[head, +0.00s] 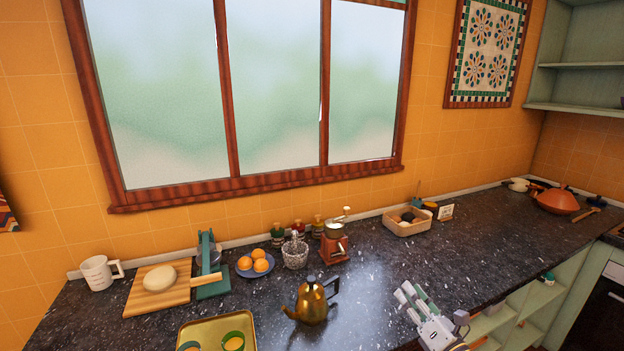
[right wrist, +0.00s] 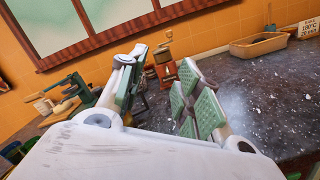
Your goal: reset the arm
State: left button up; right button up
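My right gripper (head: 408,301) is at the lower right of the head view, over the front part of the dark countertop (head: 375,270). Its fingers are apart in the right wrist view (right wrist: 162,82), with nothing held between them. The brass teapot (head: 311,301) stands to its left, apart from it. My left gripper and left arm are not in the head view.
A coffee grinder (head: 334,246), a plate of oranges (head: 256,266), a wooden board with dough (head: 147,295) and a gold tray (head: 204,325) stand left. A tan bin (head: 402,224) is farther back. The counter's right-middle is clear; open shelves (head: 515,310) lie below its edge.

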jog(key=s+d+f+m+g+h, duration=0.3)
jog(key=s+f+m+h, duration=0.15)
jog(key=m, duration=0.65)
jog(key=s+d+f+m+g+h, duration=0.25)
jog(key=f+m+h, duration=0.25)
jog(key=m, duration=0.5)
jog(key=s+a+f+m+g+y, duration=0.1)
jog(key=s+a+f+m+g, duration=0.2)
jog(key=s, duration=0.3)
jog(key=s+a+f+m+g+y, duration=0.1)
jog(key=s+a+f+m+g, duration=0.15)
jog(key=s, duration=0.45)
jog(key=s+a+f+m+g+y, duration=0.2)
jog(key=s+a+f+m+g, duration=0.15)
jog(key=s, duration=0.25)
notch_tip(320, 180, down, 30)
jog(key=s+g+p, duration=0.2)
jog(key=s+p, duration=0.1)
jog(key=s+d+f+p, duration=0.1)
jog(key=s+d+f, duration=0.1)
jog(key=s+f, duration=0.6)
jog(key=s+d+f+p, duration=0.2)
jog(key=s+f, duration=0.6)
jog(key=s, duration=0.5)
jog(key=shift+s+d+f+g, duration=0.15)
jog(key=shift+s+g, duration=0.2)
jog(key=shift+g, duration=0.1)
jog(key=shift+h, duration=0.25)
